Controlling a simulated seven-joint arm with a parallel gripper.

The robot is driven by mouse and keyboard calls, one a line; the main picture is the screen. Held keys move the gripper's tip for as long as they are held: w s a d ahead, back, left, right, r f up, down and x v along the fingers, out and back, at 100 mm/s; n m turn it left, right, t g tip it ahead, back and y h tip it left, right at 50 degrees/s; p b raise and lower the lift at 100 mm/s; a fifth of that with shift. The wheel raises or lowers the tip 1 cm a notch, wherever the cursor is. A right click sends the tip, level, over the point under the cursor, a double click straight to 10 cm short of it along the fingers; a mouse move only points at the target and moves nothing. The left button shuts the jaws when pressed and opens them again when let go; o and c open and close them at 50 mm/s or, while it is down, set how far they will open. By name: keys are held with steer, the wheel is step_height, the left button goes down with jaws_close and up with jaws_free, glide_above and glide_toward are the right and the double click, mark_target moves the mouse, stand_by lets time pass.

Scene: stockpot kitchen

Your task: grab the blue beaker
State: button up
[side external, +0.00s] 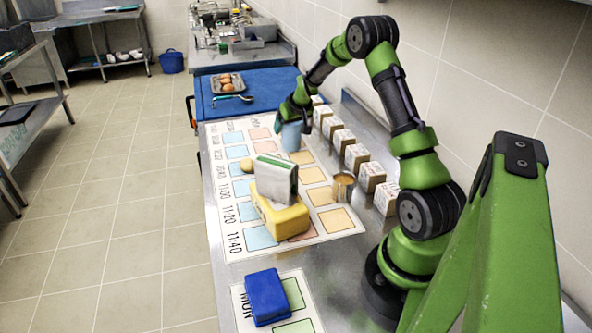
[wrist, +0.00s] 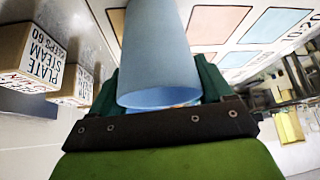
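The blue beaker (side external: 291,136) stands upright on the printed chart near its far end in the side view. My gripper (side external: 291,112) is over it from above, its fingers down around the beaker's top. In the wrist view the beaker (wrist: 162,52) fills the middle, its open rim close to the gripper's palm. The dark green fingers of my gripper (wrist: 160,85) flank it on both sides. No clear gap shows between fingers and beaker, but whether they press on it cannot be told. The beaker's base is out of the wrist frame.
Several small labelled boxes (side external: 357,157) line the wall side, right of the beaker. A yellow sponge-like block (side external: 280,217) bears an upright grey-green packet (side external: 275,178). A metal cup (side external: 343,186) and a blue block (side external: 266,297) stand nearer. A blue board (side external: 262,88) with eggs lies beyond.

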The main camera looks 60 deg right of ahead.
steer(key=c, duration=0.3)
steer(key=shift+r, duration=0.15)
